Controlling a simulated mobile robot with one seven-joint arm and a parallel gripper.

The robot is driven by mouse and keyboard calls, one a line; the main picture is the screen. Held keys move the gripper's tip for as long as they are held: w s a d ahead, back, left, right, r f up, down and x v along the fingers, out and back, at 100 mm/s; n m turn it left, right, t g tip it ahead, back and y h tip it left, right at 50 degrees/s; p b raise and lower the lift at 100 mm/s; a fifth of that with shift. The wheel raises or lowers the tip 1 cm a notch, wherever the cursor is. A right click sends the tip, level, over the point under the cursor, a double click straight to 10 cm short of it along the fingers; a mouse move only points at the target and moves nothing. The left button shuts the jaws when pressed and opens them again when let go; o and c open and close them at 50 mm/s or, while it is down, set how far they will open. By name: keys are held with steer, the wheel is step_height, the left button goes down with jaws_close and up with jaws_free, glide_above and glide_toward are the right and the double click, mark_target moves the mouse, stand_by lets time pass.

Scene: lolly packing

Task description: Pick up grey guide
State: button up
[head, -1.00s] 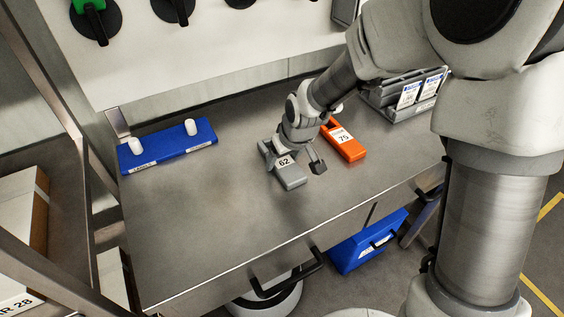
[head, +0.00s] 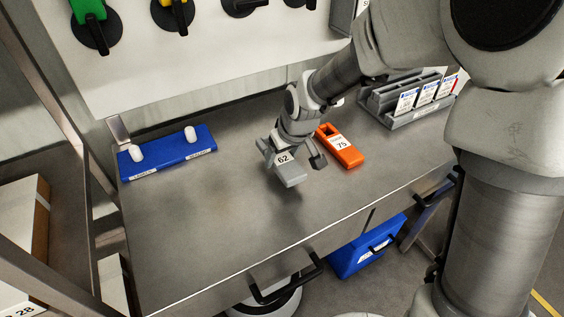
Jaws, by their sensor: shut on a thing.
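The grey guide (head: 291,174), marked 62, is in the middle of the head view, above the steel worktop. My gripper (head: 291,158) is shut on it, with a finger on either side. The guide appears slightly raised off the worktop. My gripper and wrist cover its far end.
An orange guide (head: 348,155), marked 75, lies just right of the grey one. A blue block (head: 175,153) with two white pegs lies at the left. A grey rack (head: 402,122) with labelled packs stands at the back right. The front-left worktop (head: 200,225) is clear.

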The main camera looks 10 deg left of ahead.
steer(key=w+d+r+p, duration=0.1)
steer(key=w+d+r, duration=0.1)
steer(key=d+r, duration=0.6)
steer(key=d, duration=0.3)
steer(key=shift+w+d, duration=0.2)
steer(key=shift+d, duration=0.05)
